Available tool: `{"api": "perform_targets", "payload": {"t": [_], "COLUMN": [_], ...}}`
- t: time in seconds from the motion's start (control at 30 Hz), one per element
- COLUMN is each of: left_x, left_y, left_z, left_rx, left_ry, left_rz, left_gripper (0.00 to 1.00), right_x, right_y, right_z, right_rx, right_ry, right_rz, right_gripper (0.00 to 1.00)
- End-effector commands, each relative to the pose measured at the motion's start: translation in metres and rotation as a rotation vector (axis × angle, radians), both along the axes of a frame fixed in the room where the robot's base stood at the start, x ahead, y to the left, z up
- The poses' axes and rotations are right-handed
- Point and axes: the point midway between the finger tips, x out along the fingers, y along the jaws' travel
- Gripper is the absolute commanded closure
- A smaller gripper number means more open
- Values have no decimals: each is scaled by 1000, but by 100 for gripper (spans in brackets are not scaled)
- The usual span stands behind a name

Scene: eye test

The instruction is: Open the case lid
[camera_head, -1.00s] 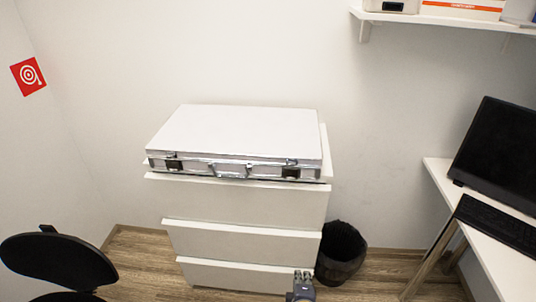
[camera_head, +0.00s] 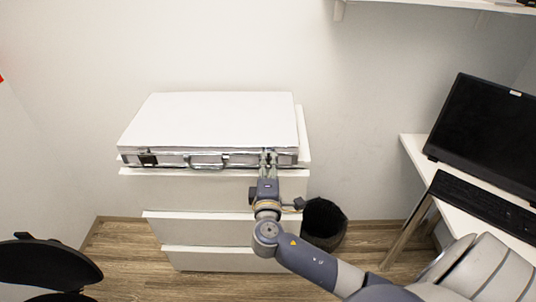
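The case (camera_head: 212,121) is white with silver edges and lies flat on top of a white drawer unit (camera_head: 200,189). Its lid is shut. A handle (camera_head: 207,160) sits at the middle of its front face, with a dark latch (camera_head: 148,160) to the left. My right gripper (camera_head: 268,158) is at the right end of the case's front, over the place of the right latch, which it mostly hides. Its two fingers look slightly apart. I cannot tell whether they touch the latch. My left gripper is not in view.
A desk (camera_head: 432,180) with a black monitor (camera_head: 490,135) and keyboard (camera_head: 487,211) stands at the right. A dark waste bin (camera_head: 325,222) is beside the drawer unit. A black chair (camera_head: 45,263) is at the lower left. A shelf (camera_head: 440,6) hangs at the top right.

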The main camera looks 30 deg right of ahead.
Motion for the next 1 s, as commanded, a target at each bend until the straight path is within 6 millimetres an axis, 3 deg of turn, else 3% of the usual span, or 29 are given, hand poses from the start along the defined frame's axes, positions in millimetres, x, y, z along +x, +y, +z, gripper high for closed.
{"api": "perform_targets", "payload": {"t": [0.2,0.53,0.6,1.0], "left_x": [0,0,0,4], "left_y": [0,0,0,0], "left_z": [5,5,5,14], "left_rx": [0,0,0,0], "left_ry": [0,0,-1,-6], "left_rz": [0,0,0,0], "left_gripper": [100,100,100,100], "right_x": [19,21,21,28], "right_y": [-13,-14,-14,-14], "right_z": [0,-1,-1,9], "right_rx": [-1,1,1,10], "right_ry": [1,1,1,14], "right_rz": [0,1,1,1], "right_gripper": [85,85,100,100]}}
